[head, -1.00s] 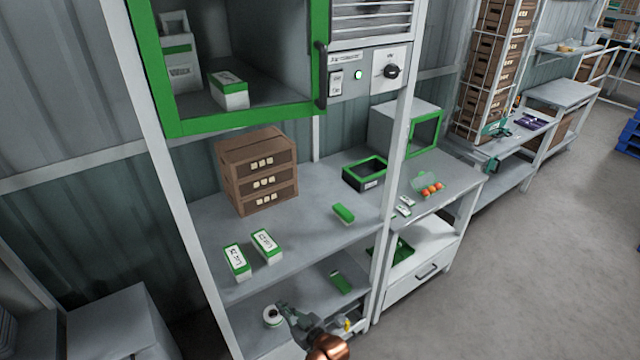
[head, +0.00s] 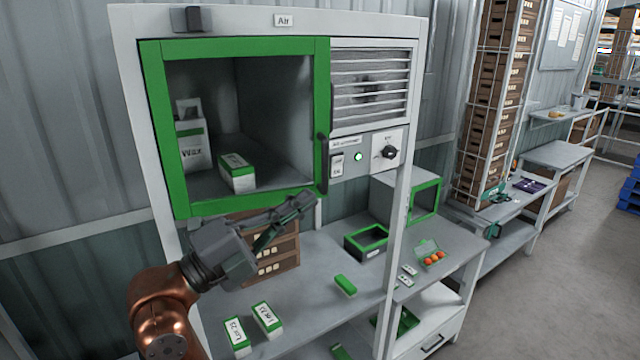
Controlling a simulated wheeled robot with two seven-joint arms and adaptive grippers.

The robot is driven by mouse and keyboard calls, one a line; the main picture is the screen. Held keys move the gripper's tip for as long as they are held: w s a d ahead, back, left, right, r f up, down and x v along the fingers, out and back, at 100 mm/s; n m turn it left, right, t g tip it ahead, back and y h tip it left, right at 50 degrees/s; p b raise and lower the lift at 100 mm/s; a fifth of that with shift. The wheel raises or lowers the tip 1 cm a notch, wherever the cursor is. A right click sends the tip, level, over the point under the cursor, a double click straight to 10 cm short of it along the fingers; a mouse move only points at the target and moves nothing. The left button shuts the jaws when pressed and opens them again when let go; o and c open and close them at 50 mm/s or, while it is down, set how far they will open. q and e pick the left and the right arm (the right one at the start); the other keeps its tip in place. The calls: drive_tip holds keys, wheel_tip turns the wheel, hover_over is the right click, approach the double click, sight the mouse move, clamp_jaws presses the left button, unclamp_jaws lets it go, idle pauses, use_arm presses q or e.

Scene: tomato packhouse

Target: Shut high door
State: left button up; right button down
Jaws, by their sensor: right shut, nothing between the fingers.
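The high door (head: 322,90) is the green-framed front of the upper cabinet, with a dark handle (head: 322,165) on its right side. I cannot tell whether the frame sits flush or a little ajar. Inside, a wax box (head: 193,150) and a smaller green-and-white box (head: 238,173) stand on the cabinet floor. My right gripper (head: 303,204) is shut and empty. It shows just under the door's lower right corner, below the handle; touching cannot be told. My left gripper is out of view.
Brown stacked crates (head: 285,255) stand on the shelf below, partly hidden by my gripper. Two lot boxes (head: 266,318), a green item (head: 345,285) and a green-rimmed bin (head: 367,242) are on that shelf. A grille (head: 370,85) and switch panel are right of the door.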

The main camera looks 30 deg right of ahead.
drive_tip(key=s+a+n+t+y, duration=0.1)
drive_tip(key=a+n+t+y, duration=0.2)
drive_tip(key=a+y, duration=0.15)
drive_tip(key=w+a+p+x, duration=0.1)
drive_tip(key=w+p+x, duration=0.2)
drive_tip(key=x, duration=0.9)
drive_tip(key=shift+d+p, duration=0.35)
drive_tip(key=shift+f, duration=0.15)
